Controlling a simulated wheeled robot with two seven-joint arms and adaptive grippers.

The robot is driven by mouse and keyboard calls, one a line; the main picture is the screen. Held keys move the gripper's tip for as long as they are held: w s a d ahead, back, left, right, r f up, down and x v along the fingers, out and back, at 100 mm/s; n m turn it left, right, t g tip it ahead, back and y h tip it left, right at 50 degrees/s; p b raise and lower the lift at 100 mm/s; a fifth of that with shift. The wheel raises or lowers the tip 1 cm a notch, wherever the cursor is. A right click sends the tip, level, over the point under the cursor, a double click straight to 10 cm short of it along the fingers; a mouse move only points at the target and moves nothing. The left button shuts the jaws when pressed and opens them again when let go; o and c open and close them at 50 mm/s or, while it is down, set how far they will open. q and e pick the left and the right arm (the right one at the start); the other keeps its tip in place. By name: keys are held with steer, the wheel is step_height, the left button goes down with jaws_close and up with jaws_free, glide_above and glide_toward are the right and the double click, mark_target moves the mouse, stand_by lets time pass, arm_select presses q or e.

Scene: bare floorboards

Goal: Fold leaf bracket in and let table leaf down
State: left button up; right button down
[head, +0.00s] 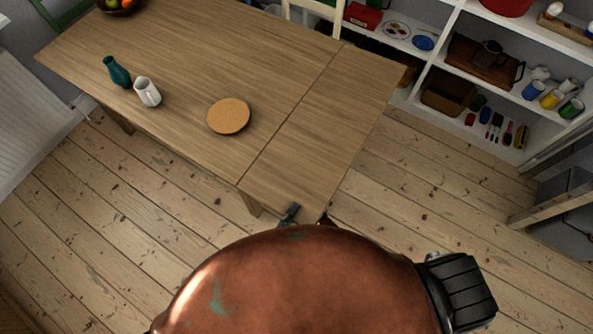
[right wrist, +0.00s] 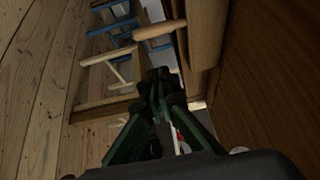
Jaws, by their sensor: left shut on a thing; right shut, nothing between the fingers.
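The wooden table (head: 170,60) fills the upper left of the head view. Its leaf (head: 325,120) lies to the right of a seam and looks level with the top. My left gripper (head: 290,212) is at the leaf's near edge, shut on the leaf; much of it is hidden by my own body. In the right wrist view my right gripper (right wrist: 158,82) is shut and empty. Just beyond its tips is a rounded wooden peg (right wrist: 160,30) beside an upright wooden piece (right wrist: 205,35). These may be the leaf bracket; I cannot tell for sure. The right gripper is hidden in the head view.
The leaf is bare. White shelves (head: 440,55) with crockery stand at the back right. Floorboards (head: 410,190) right of the leaf are clear.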

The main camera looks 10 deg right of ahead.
arm_select(q)
steer(key=shift+w+r, duration=0.15)
steer(key=shift+r, duration=0.3)
arm_select(e)
steer(key=s+d, duration=0.2)
steer(key=s, duration=0.9)
steer(key=shift+s+d, duration=0.2)
steer(key=shift+s, duration=0.2)
arm_select(q)
steer(key=o, duration=2.1)
steer(key=shift+f, duration=0.1)
arm_select(e)
steer(key=shift+w, duration=0.1)
